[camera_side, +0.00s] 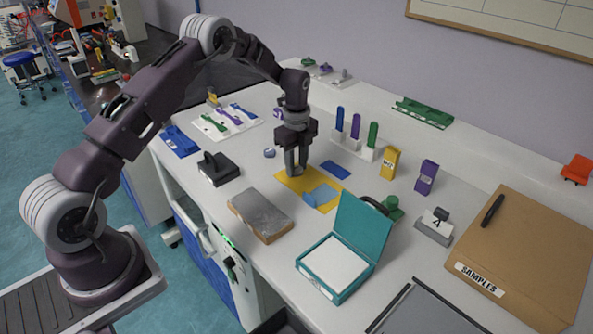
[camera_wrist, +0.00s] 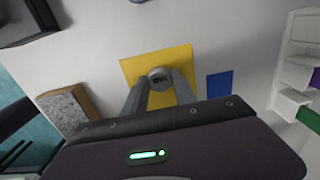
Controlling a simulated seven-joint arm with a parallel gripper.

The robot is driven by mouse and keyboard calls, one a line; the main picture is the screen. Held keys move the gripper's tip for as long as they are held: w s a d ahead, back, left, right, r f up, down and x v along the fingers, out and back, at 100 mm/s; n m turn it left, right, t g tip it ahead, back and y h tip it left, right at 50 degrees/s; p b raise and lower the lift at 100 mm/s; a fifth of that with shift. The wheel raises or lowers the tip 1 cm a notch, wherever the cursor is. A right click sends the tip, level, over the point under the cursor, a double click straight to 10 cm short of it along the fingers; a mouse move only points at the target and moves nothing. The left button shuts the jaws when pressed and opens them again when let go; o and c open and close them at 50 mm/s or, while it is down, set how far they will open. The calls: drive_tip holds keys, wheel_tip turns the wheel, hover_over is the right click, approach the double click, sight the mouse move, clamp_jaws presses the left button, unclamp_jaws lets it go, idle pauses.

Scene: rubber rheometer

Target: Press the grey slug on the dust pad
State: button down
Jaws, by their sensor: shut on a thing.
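My gripper (camera_side: 296,169) is shut on the grey slug, low over a yellow square sheet (camera_side: 290,184). In the wrist view the slug's round grey end (camera_wrist: 160,78) with a dark mark shows between the fingertips, over the yellow sheet (camera_wrist: 183,56). In the side view the fingers mostly hide the slug, and I cannot tell whether it touches the sheet. An open teal case (camera_side: 369,228) with a white pad (camera_side: 335,263) stands at the front right, apart from my gripper; it looks like the dust pad.
A grey-topped block (camera_side: 262,215) lies in front of the sheet, a black-handled stamp (camera_side: 218,168) to its left. A light blue piece (camera_side: 321,195) overlaps the sheet; a blue square (camera_side: 335,169) is behind. A rack (camera_side: 357,148) and samples box (camera_side: 530,250) stand right.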

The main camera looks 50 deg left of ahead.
wheel_tip(320, 180, up, 21)
drive_tip(key=m, duration=0.9)
hover_over(335, 262)
wheel_tip(335, 262, down, 11)
drive_tip(key=shift+f, duration=0.25)
drive_tip(key=shift+f, duration=0.1)
drive_tip(key=shift+f, duration=2.9)
drive_tip(key=shift+f, duration=0.6)
drive_tip(key=shift+r, duration=0.1)
